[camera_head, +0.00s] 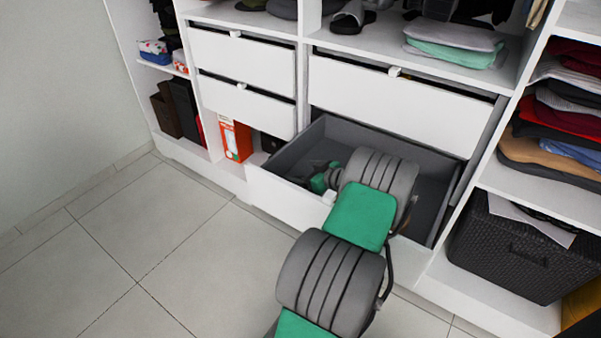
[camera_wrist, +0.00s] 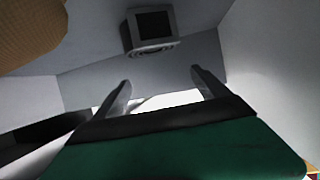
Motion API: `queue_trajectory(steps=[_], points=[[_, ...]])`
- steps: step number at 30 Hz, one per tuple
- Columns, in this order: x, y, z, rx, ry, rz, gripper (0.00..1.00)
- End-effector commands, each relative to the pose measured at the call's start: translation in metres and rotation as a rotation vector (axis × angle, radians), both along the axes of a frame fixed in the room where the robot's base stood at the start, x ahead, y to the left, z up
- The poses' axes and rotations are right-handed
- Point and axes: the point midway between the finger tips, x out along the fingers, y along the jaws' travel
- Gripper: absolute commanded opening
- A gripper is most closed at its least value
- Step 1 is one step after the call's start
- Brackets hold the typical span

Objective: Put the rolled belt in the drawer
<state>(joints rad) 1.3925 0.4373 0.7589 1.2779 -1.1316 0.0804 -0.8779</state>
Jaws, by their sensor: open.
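The open drawer (camera_head: 283,204) is the lower wide one, pulled out, with a dark grey inside and a white front. My gripper (camera_wrist: 160,84) is open, with its two fingers apart and nothing seen between them. In the head view my arm reaches over the drawer front and my wrist is down inside the drawer's left part. A brown, rounded, finely textured thing (camera_wrist: 30,32) fills the top left corner of the wrist view; I cannot tell whether it is the rolled belt. No belt is clearly seen in the head view, where my arm hides part of the drawer.
A wide shut drawer (camera_head: 390,100) is directly above the open one. Smaller drawers (camera_head: 245,62) are at its left. A dark basket (camera_head: 515,250) and folded clothes (camera_head: 565,120) are at the right. The drawer's right part looks clear. An orange box (camera_head: 236,141) stands at the left.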

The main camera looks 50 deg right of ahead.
Motion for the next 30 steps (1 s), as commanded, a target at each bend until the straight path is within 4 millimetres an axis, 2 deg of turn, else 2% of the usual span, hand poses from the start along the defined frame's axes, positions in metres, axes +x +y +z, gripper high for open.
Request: queue_trajectory(steps=[3,5,12,16,21,30], points=[[0.000,0.000,0.021,-0.001,0.000,0.000,0.85],[-0.017,-0.002,0.019,-0.003,0.000,-0.006,0.85],[-0.078,0.001,0.043,-0.001,0.000,-0.005,0.85],[-0.100,0.003,0.052,-0.002,-0.001,-0.004,0.85],[-0.111,0.004,0.057,-0.001,-0.001,-0.001,0.85],[-0.111,0.004,0.059,-0.001,0.000,0.000,0.85]])
